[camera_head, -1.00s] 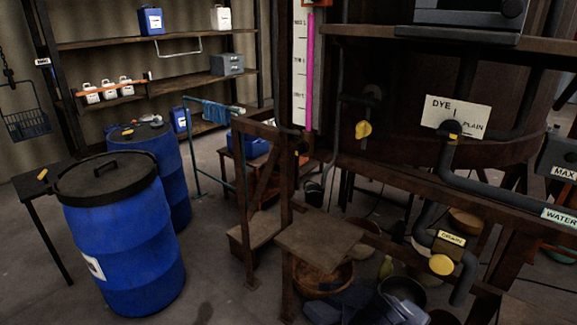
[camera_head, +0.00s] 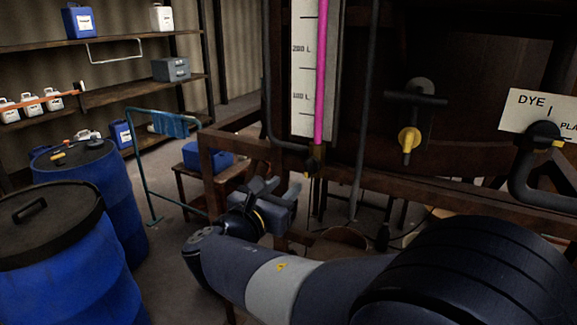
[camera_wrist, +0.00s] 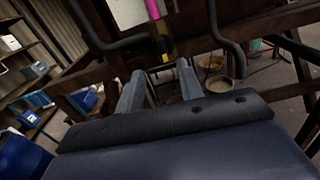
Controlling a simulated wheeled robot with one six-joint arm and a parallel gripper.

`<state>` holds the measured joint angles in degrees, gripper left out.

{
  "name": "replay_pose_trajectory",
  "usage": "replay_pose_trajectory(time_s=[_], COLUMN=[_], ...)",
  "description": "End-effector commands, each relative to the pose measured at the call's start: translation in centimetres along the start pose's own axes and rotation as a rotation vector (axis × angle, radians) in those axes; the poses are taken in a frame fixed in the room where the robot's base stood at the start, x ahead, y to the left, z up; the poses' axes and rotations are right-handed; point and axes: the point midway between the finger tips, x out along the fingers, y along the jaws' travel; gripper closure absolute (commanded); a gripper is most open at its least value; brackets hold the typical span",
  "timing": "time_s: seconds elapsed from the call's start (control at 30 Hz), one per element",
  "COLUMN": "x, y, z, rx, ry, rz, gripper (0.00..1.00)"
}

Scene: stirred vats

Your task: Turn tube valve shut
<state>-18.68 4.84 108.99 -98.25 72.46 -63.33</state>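The sight tube (camera_head: 321,75) holds pink liquid against a white litre scale. At its foot is a small dark tube valve (camera_head: 315,163) with a little yellow on it. In the wrist view the tube valve (camera_wrist: 162,47) shows a yellow part, just beyond and between my fingertips. My gripper (camera_head: 277,186) is below and left of the valve in the head view, pointing up towards it. In the wrist view my gripper (camera_wrist: 160,70) has its two fingers apart, with nothing between them. It does not appear to touch the valve. The exact handle angle is too small to tell.
A yellow-handled valve (camera_head: 409,138) is on the vat, right of the tube. A dye sign (camera_head: 535,108) and a dark pipe are further right. A wooden beam (camera_head: 400,190) runs below the tube. Blue drums (camera_head: 60,250) stand at the left.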

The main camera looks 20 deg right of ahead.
Motion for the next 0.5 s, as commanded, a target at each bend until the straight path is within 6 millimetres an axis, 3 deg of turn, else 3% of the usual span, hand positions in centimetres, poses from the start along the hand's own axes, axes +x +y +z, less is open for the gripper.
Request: replay_pose_trajectory(time_s=[0.5], x=[7.8], y=[-0.2], z=[0.0], rx=[0.002], ry=[0.002], rz=[-0.004], gripper=[0.65])
